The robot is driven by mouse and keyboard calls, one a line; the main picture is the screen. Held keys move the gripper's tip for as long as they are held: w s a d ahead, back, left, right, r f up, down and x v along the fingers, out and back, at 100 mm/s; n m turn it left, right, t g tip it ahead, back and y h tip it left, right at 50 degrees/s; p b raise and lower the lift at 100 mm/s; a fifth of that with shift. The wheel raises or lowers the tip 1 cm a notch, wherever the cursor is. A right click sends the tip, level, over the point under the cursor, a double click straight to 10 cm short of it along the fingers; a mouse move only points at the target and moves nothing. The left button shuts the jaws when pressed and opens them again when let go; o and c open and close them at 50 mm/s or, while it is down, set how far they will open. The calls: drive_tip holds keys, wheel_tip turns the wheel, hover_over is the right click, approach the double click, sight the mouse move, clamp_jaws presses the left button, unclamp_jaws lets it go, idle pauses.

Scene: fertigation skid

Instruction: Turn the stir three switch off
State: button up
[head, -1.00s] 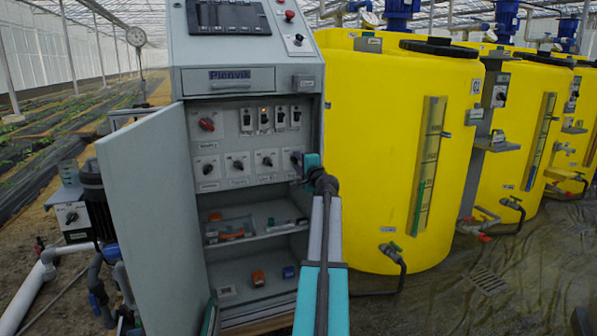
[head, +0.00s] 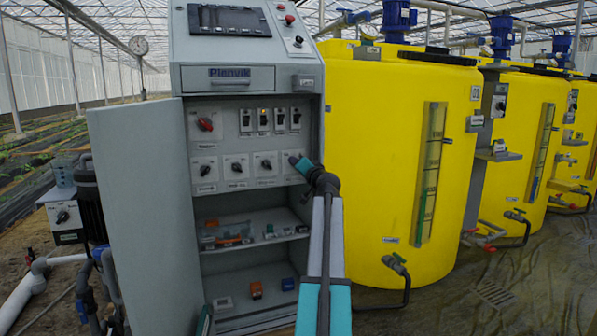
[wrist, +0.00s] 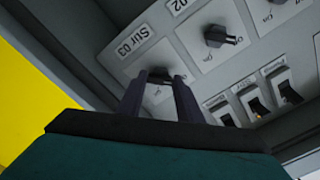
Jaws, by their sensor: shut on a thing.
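The stir three switch (wrist: 159,74) is a dark rotary knob on a pale plate marked "Stir 03" in the wrist view. My gripper (wrist: 160,80) has one finger on each side of this knob and is shut on it. The fingers hide much of the knob, so its pointer position is not clear. In the head view my gripper (head: 299,162) is at the right end of the lower knob row in the open cabinet and covers the switch. The neighbouring "02" knob (wrist: 221,37) stands free beside it.
The cabinet door (head: 145,210) stands open at the left. A red rotary switch (head: 205,124) and several toggle switches (head: 263,119) sit above the knob row. Shelves with small parts (head: 225,232) lie below. A yellow tank (head: 385,150) stands close on the right.

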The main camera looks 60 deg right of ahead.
idle(0.3)
drive_tip(key=o, duration=1.1)
drive_tip(key=shift+s+a, duration=0.1)
drive_tip(key=shift+s, duration=0.05)
drive_tip(key=shift+p+v, duration=2.25)
drive_tip(key=shift+v, duration=4.55)
